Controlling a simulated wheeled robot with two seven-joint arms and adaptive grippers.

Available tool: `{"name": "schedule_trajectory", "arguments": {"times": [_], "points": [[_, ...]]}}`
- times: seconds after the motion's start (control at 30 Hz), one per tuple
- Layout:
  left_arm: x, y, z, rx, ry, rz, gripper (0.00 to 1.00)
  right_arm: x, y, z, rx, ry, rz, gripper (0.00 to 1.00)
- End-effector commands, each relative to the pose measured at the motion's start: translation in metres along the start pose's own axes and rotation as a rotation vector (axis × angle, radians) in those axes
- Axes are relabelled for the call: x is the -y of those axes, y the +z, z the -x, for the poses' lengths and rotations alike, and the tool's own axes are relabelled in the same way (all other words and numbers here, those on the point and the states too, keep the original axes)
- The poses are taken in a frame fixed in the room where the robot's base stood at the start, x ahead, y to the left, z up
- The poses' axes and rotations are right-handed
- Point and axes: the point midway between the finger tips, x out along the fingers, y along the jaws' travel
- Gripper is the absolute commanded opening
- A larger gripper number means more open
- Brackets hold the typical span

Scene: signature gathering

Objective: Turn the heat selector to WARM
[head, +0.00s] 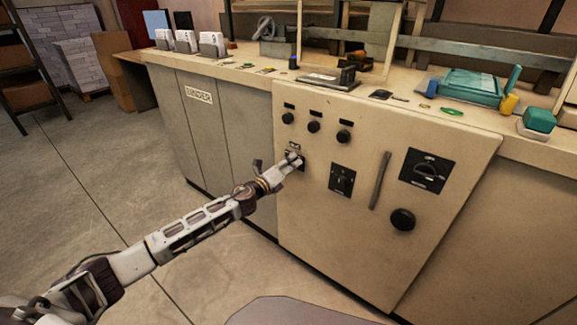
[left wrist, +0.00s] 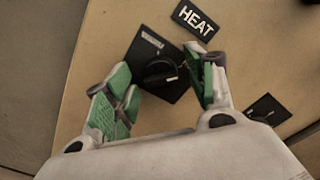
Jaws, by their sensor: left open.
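The heat selector (left wrist: 160,72) is a black knob on a dark square plate, beneath a black label (left wrist: 198,22) reading HEAT, in the left wrist view. White marks on the plate are too small to read. My left gripper (left wrist: 160,86) is open, its green-padded fingers spread on either side of the knob with gaps to it. I cannot tell how far its tips stand from the panel. In the head view my left gripper (head: 292,158) is at the cream cabinet front and largely covers the selector. My right gripper is not in view.
Three black knobs (head: 313,127) sit above on the cabinet front. A dark switch plate (head: 342,180), an upright handle (head: 380,181), a gauge (head: 427,170) and a round black knob (head: 402,219) lie to the right. The counter above carries a teal device (head: 470,84) and small items.

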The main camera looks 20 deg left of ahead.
Motion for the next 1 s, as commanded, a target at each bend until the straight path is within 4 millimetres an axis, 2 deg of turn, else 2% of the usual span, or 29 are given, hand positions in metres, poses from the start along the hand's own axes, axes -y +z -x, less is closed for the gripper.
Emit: {"name": "schedule_trajectory", "arguments": {"times": [0.2, 0.23, 0.57, 1.0], "points": [[-0.0001, -0.0002, 0.0000, 0.000, 0.000, 0.000, 0.55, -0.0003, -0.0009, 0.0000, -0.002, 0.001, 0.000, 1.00], [-0.0001, -0.0003, 0.0000, 0.000, 0.000, 0.000, 0.53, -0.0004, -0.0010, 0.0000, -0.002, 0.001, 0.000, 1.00], [-0.0003, -0.0003, 0.0001, 0.000, 0.001, 0.000, 0.10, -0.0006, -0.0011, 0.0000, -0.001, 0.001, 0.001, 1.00], [-0.0008, -0.0010, 0.0004, -0.002, 0.002, 0.068, 0.10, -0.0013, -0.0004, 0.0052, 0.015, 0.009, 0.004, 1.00]]}}
